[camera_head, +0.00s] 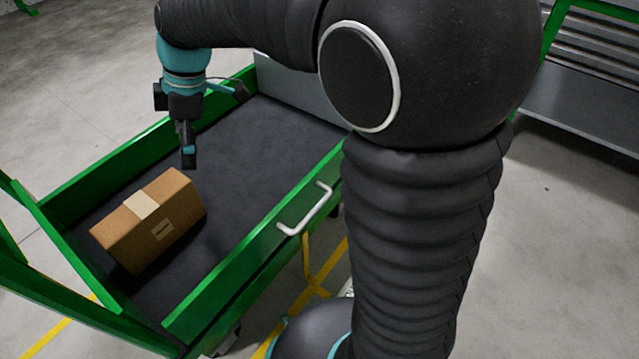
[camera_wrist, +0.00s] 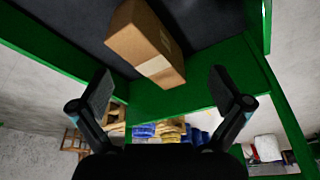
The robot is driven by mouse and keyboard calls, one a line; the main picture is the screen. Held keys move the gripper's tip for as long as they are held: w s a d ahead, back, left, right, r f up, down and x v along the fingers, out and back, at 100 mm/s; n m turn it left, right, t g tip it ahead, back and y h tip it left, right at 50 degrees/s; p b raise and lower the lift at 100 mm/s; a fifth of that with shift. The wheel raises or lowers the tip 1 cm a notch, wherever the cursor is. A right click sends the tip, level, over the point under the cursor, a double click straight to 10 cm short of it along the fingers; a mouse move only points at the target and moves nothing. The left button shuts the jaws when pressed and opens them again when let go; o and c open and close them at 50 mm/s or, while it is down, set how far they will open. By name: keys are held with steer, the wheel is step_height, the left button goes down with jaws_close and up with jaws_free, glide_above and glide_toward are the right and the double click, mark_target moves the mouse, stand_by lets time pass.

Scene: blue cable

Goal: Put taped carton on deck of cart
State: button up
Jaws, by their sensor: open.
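The taped carton (camera_head: 150,222) is a brown box with a pale tape strip. It rests on the dark deck (camera_head: 262,150) of the green cart (camera_head: 105,172), near the cart's left end in the head view. My gripper (camera_head: 189,160) hangs above the deck, beyond the carton and a little to its right, apart from it. In the wrist view the carton (camera_wrist: 146,42) lies ahead of my gripper (camera_wrist: 160,88), whose two fingers are spread wide with nothing between them. The underside of the carton is hidden.
Green side walls border the deck, and a white handle (camera_head: 305,210) is on the near wall. A grey box-like panel (camera_head: 300,92) stands at the deck's far right end. A metal rack (camera_head: 590,75) is at upper right. The deck's middle is clear.

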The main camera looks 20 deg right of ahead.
steer(key=s+d+m+t+h, duration=0.3)
steer(key=s+d+m+t, duration=0.2)
steer(key=s+d+m, duration=1.3)
steer(key=shift+s+d+t, duration=0.3)
steer(key=shift+s+d, duration=0.15)
steer(key=shift+s, duration=0.2)
